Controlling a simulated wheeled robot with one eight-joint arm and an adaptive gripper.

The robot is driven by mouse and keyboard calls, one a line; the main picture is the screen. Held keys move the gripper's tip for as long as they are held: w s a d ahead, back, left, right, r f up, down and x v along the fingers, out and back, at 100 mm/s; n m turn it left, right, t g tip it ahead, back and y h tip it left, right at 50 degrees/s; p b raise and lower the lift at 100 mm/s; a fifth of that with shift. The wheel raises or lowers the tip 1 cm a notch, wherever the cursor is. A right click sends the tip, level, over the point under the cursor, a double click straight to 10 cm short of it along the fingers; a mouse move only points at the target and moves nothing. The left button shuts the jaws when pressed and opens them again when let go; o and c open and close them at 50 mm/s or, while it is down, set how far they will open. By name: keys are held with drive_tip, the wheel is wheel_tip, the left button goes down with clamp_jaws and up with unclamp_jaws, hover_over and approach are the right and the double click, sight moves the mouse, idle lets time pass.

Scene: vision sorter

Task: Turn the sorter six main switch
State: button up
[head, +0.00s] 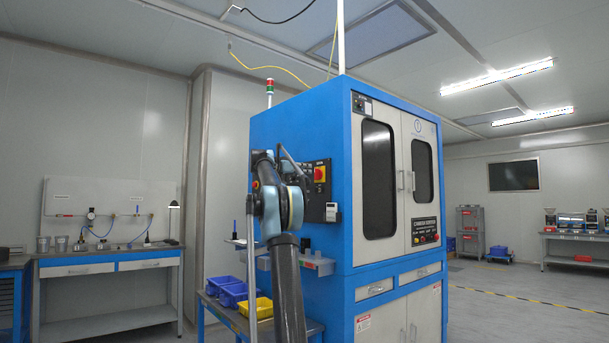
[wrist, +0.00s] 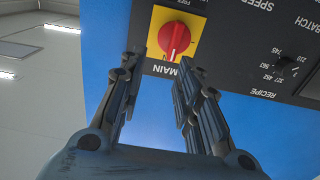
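The main switch (wrist: 174,40) is a red rotary knob on a yellow square plate, with the label "MAIN" beside it, in the wrist view. It also shows in the head view (head: 320,174) on the black panel at the cabinet's side. My gripper (wrist: 157,65) is open and empty in the wrist view. Its two fingers point toward the knob, with their tips near the plate's lower edge. I cannot tell the exact gap to the knob. In the head view my arm stands before the blue sorter cabinet (head: 299,105) and hides the gripper.
The black panel (wrist: 240,45) carries a recipe dial (wrist: 281,63) to the right of the main switch. Blue bins (head: 233,294) and a yellow bin (head: 256,308) sit low beside my arm. A workbench (head: 110,262) stands at left. The floor at right is open.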

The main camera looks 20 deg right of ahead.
drive_tip(key=v, duration=1.3)
idle(1.1)
idle(0.4)
drive_tip(key=v, duration=1.2)
drive_tip(key=shift+w, duration=0.1)
